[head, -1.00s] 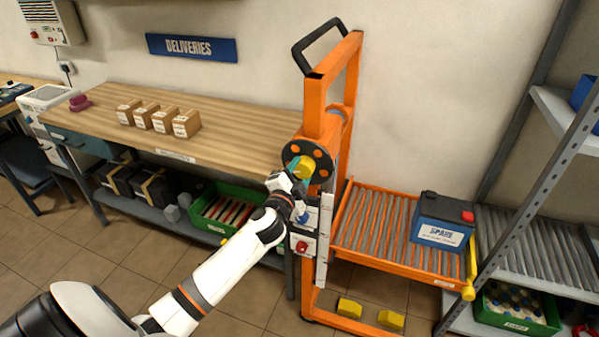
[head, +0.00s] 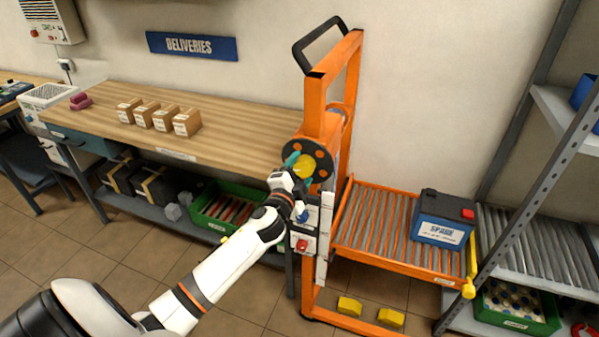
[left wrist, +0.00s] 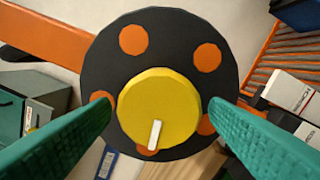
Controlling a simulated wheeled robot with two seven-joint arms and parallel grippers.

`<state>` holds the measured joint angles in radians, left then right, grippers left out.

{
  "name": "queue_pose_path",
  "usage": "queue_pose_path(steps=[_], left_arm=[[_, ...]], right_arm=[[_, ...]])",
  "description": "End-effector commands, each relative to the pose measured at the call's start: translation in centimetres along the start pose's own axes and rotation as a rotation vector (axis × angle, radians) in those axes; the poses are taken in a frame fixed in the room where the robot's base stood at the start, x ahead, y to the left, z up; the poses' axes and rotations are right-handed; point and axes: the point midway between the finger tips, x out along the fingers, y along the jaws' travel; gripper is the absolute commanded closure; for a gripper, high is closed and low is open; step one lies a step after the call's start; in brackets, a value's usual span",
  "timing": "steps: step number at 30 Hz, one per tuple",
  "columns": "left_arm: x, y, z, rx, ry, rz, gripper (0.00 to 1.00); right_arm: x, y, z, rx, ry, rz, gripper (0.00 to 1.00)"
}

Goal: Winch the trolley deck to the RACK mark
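The orange trolley (head: 315,115) stands against the wall with its roller deck (head: 375,235) to the right of its mast. A blue battery marked SPARE (head: 440,232) sits on the deck. The dark winch disc with orange spots (head: 322,150) is on the mast, with a yellow hub at its centre (left wrist: 157,108) bearing a white pointer. My left gripper (head: 298,172) is at the disc. In the left wrist view its green fingers are apart on either side of the yellow hub, with gaps visible. A pale upright strip (head: 322,245) runs down the mast; its marks are unreadable. My right gripper is not in view.
A wooden bench (head: 220,125) with several small boxes stands to the left, a green crate (head: 215,205) below it. A grey rack with rollers (head: 535,245) stands just right of the deck. A box with a red button (head: 302,245) is below the winch. Two yellow blocks (head: 350,307) lie low at the trolley base.

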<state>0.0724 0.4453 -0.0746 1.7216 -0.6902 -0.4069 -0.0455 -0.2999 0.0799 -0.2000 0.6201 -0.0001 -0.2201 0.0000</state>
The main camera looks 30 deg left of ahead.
Motion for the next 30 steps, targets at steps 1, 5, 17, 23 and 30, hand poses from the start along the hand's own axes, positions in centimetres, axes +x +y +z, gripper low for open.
queue_pose_path(steps=[1,5,17,23,30], left_arm=[[0.0,0.0,0.0,-0.001,0.0,0.0,0.3],[0.0,0.0,0.0,-0.001,0.0,0.0,0.3],[-5.0,-0.4,-0.1,-0.001,-0.001,-0.003,0.3],[-9.1,-0.3,-0.1,-0.001,0.0,-0.002,0.3],[-11.7,-0.1,-0.1,-0.001,0.001,0.0,0.3]], right_arm=[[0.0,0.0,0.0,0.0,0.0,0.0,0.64],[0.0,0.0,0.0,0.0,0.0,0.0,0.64],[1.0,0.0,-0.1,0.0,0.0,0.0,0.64],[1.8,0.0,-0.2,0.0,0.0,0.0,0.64],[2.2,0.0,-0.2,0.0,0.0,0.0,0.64]])
